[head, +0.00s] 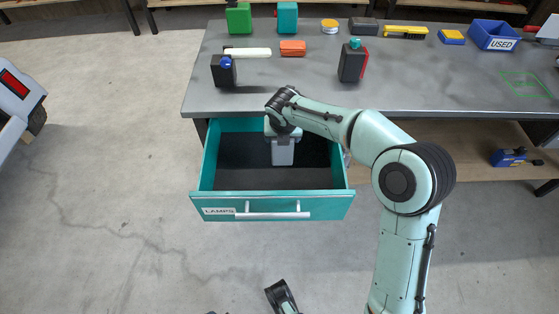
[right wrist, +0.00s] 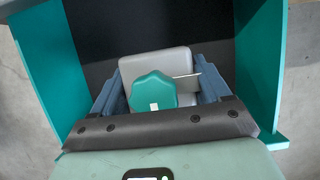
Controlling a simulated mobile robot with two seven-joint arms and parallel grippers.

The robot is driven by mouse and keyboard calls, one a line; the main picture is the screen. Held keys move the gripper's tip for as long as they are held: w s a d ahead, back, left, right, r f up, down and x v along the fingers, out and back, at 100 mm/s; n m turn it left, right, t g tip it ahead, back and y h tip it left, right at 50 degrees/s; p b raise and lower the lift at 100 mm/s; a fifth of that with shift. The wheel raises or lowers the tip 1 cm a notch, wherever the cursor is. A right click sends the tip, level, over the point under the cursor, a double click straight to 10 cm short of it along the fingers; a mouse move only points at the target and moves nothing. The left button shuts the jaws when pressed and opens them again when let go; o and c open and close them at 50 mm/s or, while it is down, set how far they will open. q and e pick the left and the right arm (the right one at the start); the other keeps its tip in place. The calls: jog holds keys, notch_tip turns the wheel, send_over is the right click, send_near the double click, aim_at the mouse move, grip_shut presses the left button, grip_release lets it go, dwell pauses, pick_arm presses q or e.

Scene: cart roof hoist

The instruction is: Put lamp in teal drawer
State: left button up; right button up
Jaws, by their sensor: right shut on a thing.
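The teal drawer (head: 272,206), labelled LAMPS, is pulled open below the bench, with a dark bottom. My right gripper (head: 283,137) reaches down into it, shut on a light grey lamp (head: 283,154). In the right wrist view, the lamp (right wrist: 158,62) has a grey body and a teal knob, and sits between the fingers (right wrist: 158,95) above the dark drawer bottom. Teal drawer walls (right wrist: 42,70) show on both sides. I cannot tell whether the lamp touches the bottom.
The grey bench top (head: 300,95) stands behind the drawer.

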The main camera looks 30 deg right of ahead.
aim_at(282, 158)
notch_tip(282, 158, down, 6)
jog(key=shift+w+r+b, duration=0.1)
jog(key=shift+b, duration=0.65)
notch_tip(282, 158, down, 5)
jog(key=shift+f+b, duration=0.15)
jog(key=shift+b, duration=0.85)
jog(key=shift+f, duration=0.1)
pick_arm(q)
notch_tip(282, 158, down, 6)
jog(key=w+a, duration=0.1)
jog(key=a, duration=0.1)
jog(key=shift+a+r+n+y, duration=0.25)
jog(key=shift+n+y, duration=0.05)
jog(key=shift+y, duration=0.1)
